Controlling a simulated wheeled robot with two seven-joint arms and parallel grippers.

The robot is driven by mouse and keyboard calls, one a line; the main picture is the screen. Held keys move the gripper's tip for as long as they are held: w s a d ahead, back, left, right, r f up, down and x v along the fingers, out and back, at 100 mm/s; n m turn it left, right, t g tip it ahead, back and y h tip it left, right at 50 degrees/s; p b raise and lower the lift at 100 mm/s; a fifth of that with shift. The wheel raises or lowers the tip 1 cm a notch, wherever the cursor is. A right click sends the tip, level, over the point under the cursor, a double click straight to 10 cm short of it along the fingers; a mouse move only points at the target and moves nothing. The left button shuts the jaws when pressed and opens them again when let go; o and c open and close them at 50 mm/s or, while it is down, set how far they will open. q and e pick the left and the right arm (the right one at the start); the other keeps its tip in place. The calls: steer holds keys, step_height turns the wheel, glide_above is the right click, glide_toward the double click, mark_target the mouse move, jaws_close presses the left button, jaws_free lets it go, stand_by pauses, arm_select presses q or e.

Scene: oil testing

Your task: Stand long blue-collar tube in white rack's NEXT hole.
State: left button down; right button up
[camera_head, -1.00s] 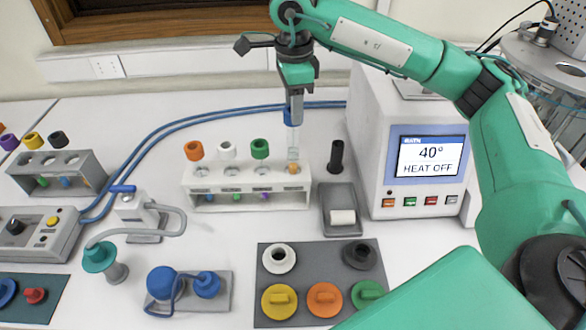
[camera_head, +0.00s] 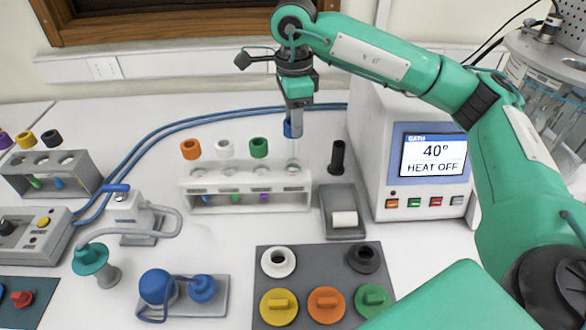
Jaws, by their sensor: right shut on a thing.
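The white rack (camera_head: 246,203) stands mid-table. Tubes with an orange collar (camera_head: 190,149), a white collar (camera_head: 224,148) and a green collar (camera_head: 259,148) stand in its holes from left to right. My right gripper (camera_head: 293,118) is shut on the long blue-collar tube (camera_head: 292,150), above the rack's rightmost hole (camera_head: 293,169). The tube is upright, with its blue collar just below the fingers and higher than the other collars. Its clear lower part runs down to that hole, and its tip appears to be inside, out of sight. My left gripper is not in view.
Right of the rack are a black holder (camera_head: 337,157), a grey tray (camera_head: 342,235) with a white piece, and the bath unit (camera_head: 382,175). A grey rack (camera_head: 84,182) stands at left. Blue hoses (camera_head: 160,136) run behind. A dark mat (camera_head: 300,262) with several caps lies in front.

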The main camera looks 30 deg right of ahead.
steer(key=shift+f+b, duration=1.45)
steer(key=shift+f, duration=0.45)
steer(key=shift+d, duration=0.15)
steer(key=shift+f, duration=0.25)
steer(key=o, duration=1.3)
steer(key=shift+s+d, duration=0.1)
steer(key=shift+o, duration=0.2)
steer(key=shift+f, duration=0.1)
steer(key=shift+b, duration=0.3)
